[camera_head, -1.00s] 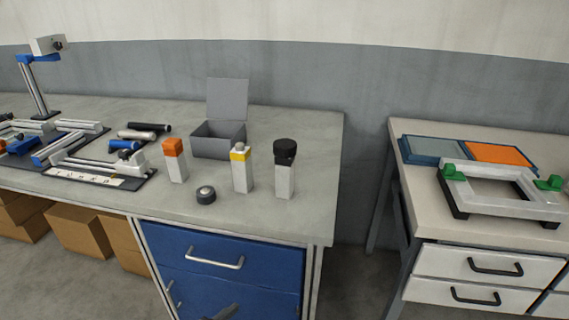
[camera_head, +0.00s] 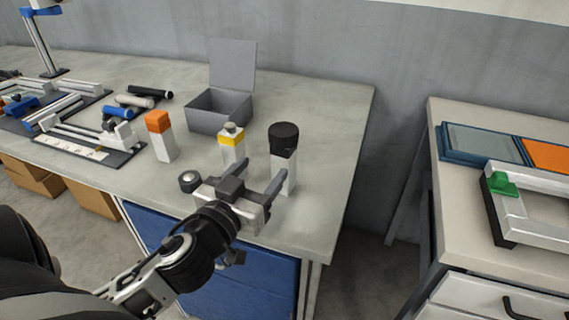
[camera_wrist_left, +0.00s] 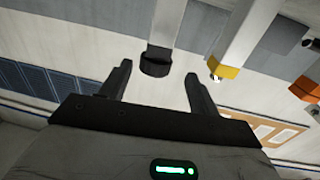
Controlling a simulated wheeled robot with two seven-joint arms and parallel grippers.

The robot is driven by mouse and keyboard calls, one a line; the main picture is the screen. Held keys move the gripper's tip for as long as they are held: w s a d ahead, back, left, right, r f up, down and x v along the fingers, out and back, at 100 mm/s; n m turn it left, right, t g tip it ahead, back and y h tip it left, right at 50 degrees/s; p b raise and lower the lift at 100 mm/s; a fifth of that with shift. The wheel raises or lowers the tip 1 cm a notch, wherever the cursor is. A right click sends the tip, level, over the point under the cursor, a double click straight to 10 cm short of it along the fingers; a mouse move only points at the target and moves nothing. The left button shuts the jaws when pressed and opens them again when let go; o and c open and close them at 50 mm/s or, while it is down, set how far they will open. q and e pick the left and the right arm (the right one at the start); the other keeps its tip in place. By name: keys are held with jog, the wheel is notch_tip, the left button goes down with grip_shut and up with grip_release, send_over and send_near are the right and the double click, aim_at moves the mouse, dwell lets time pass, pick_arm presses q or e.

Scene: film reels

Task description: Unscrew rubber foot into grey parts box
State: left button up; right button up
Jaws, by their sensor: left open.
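A white upright post (camera_head: 279,178) stands on the bench with a black round cap (camera_head: 284,138) on top, which looks like the rubber foot. In the left wrist view the cap (camera_wrist_left: 155,63) shows beyond and between my fingertips, with a visible gap to each. My left gripper (camera_head: 260,172) is open and empty, in front of the capped post and hiding part of it. The grey parts box (camera_head: 206,119) stands behind the posts with its lid (camera_head: 232,67) raised. My right gripper is not in view.
A yellow-banded post (camera_head: 231,148) and an orange-topped post (camera_head: 160,138) stand to the left. A small black disc (camera_head: 190,181) with a pale centre lies at the front. Frames and tubes (camera_head: 150,92) lie further left. The bench (camera_head: 335,130) is clear at right.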

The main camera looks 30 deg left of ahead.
aim_at(279, 152)
pick_arm(q)
jog(key=w, duration=0.3)
jog(key=w+p, duration=0.1)
jog(key=w, duration=0.2)
jog(key=w+a+p, duration=0.1)
jog(key=w, duration=0.2)
jog(key=shift+w+f, duration=0.25)
jog(key=shift+w, duration=0.15)
jog(key=c, duration=1.2)
